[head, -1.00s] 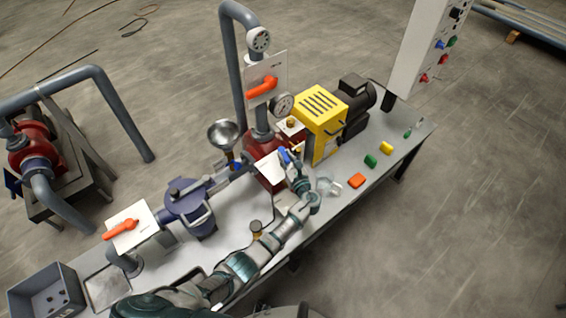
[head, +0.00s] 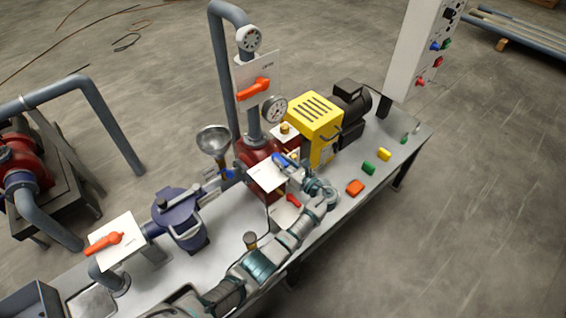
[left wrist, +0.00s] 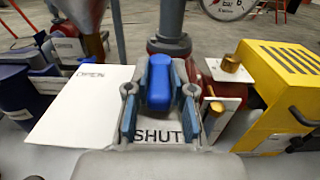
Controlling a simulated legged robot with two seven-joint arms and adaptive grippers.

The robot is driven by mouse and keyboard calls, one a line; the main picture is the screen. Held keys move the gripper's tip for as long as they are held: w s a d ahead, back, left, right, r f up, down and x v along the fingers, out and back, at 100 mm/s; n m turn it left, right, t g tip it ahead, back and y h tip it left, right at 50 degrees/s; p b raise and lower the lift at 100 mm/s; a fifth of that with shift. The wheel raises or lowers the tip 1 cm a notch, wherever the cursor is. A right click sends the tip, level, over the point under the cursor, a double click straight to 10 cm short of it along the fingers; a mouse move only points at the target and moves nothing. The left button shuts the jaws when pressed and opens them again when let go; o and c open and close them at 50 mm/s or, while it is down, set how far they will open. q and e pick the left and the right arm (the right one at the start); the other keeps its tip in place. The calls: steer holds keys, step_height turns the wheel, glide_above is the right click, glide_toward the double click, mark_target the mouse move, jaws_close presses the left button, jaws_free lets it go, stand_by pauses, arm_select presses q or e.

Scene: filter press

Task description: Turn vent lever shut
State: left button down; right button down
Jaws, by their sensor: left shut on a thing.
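The vent lever is a short blue handle (head: 279,158) at a white plate (head: 265,176) in front of the red pump body, mid-bench. In the left wrist view the blue lever (left wrist: 159,82) stands upright between both fingers. The plate (left wrist: 80,108) reads OPEN at its left part and SHUT right below the lever. My left gripper (left wrist: 159,104) is shut on the lever, a finger on each side. In the head view the left gripper (head: 288,163) reaches it from the lower right. The lever's base is partly hidden by the gripper. My right gripper is not in view.
A yellow motor guard (head: 315,115) and a brass knob (head: 285,128) stand close right of the lever. A pressure gauge (head: 275,109) and red lever (head: 253,89) are above. A funnel (head: 213,140) is left. Orange (head: 355,187), green and yellow blocks lie on the bench.

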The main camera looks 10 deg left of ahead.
arm_select(q)
steer(key=c, duration=1.1)
jaws_free()
steer(key=shift+w+d+r, duration=0.1)
steer(key=shift+w+r, duration=0.05)
steer(key=shift+r, duration=0.05)
steer(key=shift+o, duration=0.5)
steer(key=shift+f, duration=0.1)
steer(key=shift+d, duration=0.1)
steer(key=v, duration=0.7)
steer(key=shift+d, duration=0.2)
steer(key=shift+f, duration=0.1)
